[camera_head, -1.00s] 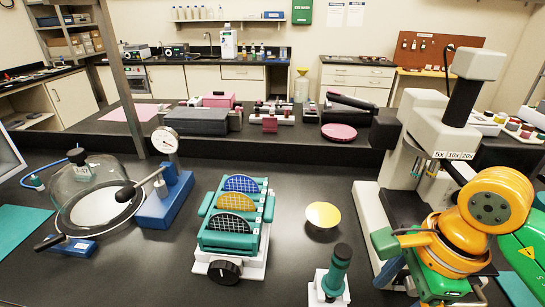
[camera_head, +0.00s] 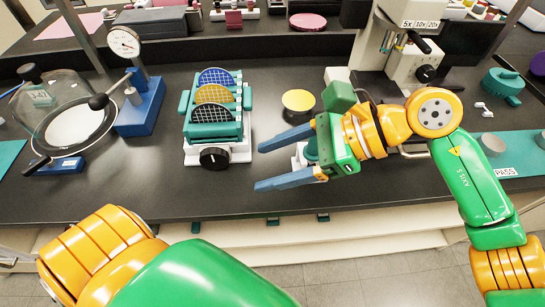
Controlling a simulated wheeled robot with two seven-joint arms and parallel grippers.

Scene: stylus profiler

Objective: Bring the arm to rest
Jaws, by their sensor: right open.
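My right arm (camera_head: 470,185) comes in from the right, orange and green, bent at the elbow over the black bench. My right gripper (camera_head: 262,166) is open and empty, with its two blue fingers pointing left. It is above the bench's front part, to the right of the wafer rack. The fingers hide part of a small white and teal stand (camera_head: 304,155). Large orange and green links (camera_head: 100,250) of mine fill the lower left. My left gripper is not in view.
The rack (camera_head: 213,130) holds several coloured wafers. A yellow disc (camera_head: 298,100) lies behind my fingers. A dial gauge on a blue stand (camera_head: 140,110) and a glass dome (camera_head: 70,115) stand at the left. A white microscope-like instrument (camera_head: 385,40) stands behind my right arm.

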